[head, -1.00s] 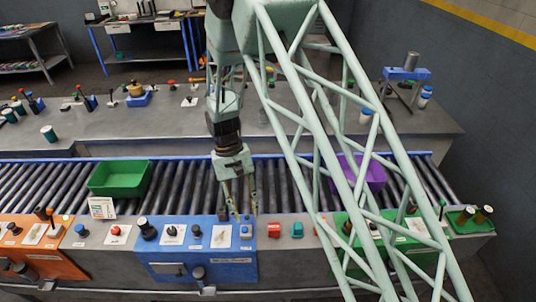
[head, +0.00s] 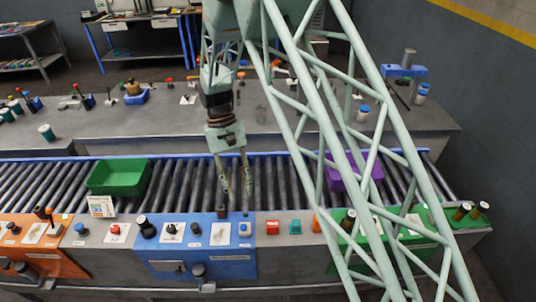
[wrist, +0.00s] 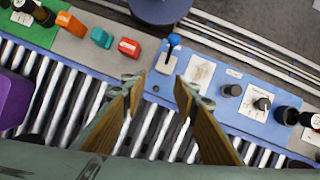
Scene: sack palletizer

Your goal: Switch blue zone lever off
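The blue zone panel (head: 205,240) sits on the front ledge of the conveyor. A small blue lever (wrist: 173,41) stands on a white plate at that panel's end; in the head view the lever (head: 245,228) is at the panel's right end. In the wrist view its knob points toward the top, away from the rollers; I cannot tell its on or off setting. My gripper (head: 236,197) hangs over the rollers behind the panel. In the wrist view its fingers (wrist: 157,86) are apart, empty and clear of the lever.
A red block (head: 272,228) and a teal block (head: 295,227) stand right of the panel. A black knob (wrist: 232,90) and a dial (wrist: 262,103) share the blue panel. A green bin (head: 120,178) and a purple bin (head: 355,175) sit on the rollers.

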